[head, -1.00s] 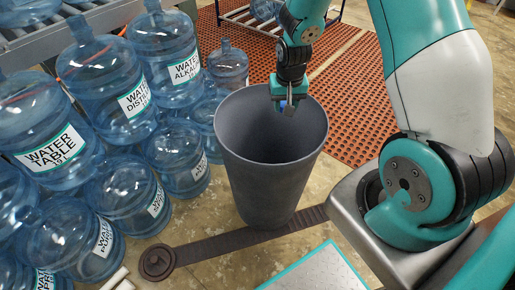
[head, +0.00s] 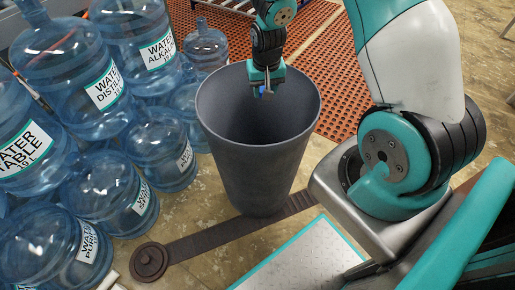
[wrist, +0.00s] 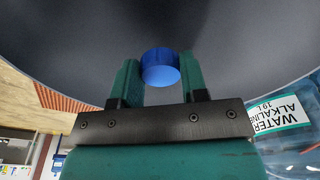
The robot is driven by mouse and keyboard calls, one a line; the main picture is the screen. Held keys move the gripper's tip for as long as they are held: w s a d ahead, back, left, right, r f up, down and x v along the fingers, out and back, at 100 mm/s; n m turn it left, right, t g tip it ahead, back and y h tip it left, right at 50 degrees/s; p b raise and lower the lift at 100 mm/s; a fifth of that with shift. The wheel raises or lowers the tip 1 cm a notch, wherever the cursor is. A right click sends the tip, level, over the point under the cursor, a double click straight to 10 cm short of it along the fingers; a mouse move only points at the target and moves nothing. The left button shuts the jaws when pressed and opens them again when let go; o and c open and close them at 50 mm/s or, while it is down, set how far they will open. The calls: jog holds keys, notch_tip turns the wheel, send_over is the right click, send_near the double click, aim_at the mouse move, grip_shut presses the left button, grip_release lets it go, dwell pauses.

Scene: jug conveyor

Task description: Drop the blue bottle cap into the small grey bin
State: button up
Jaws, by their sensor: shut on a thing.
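The blue bottle cap (wrist: 160,68) is held between the two teal fingers of my gripper (wrist: 160,80) in the wrist view. In the head view my gripper (head: 265,88) points down at the mouth of the grey bin (head: 255,160), near its far rim. Only a small bit of the blue cap (head: 258,92) shows there. The bin stands upright on the floor, and its dark inside wall fills most of the wrist view. The bottom of the bin is hidden in shadow.
Large blue water jugs (head: 90,190) stand packed to the left of the bin, some close to it. An orange perforated mat (head: 350,75) lies behind on the floor. A dark flat strip (head: 215,232) with a round end runs along the floor by the bin.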

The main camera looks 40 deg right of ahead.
jog(key=o, duration=1)
jog(key=shift+c, duration=0.2)
jog(key=shift+r, duration=0.1)
notch_tip(320, 180, up, 17)
jog(key=s+p, duration=0.2)
jog(key=p, duration=0.1)
jog(key=shift+a+p, duration=0.4)
jog(key=shift+a, duration=0.05)
jog(key=shift+r, duration=0.1)
jog(key=s+a+r+n+y, duration=0.2)
jog(key=s+a+r+n, duration=0.2)
jog(key=s+a, duration=0.25)
jog(key=s+a+r+n+g+y, duration=0.1)
jog(key=s+a+r+n, duration=0.25)
jog(key=s+a, duration=0.35)
jog(key=s+a+r+n+y, duration=0.2)
jog(key=s+a+r+n, duration=0.2)
jog(key=s+a, duration=0.3)
notch_tip(320, 180, up, 16)
jog(key=p, duration=1.6)
jog(key=shift+w+a+p, duration=0.3)
jog(key=shift+w+a, duration=0.05)
jog(key=shift+a, duration=0.05)
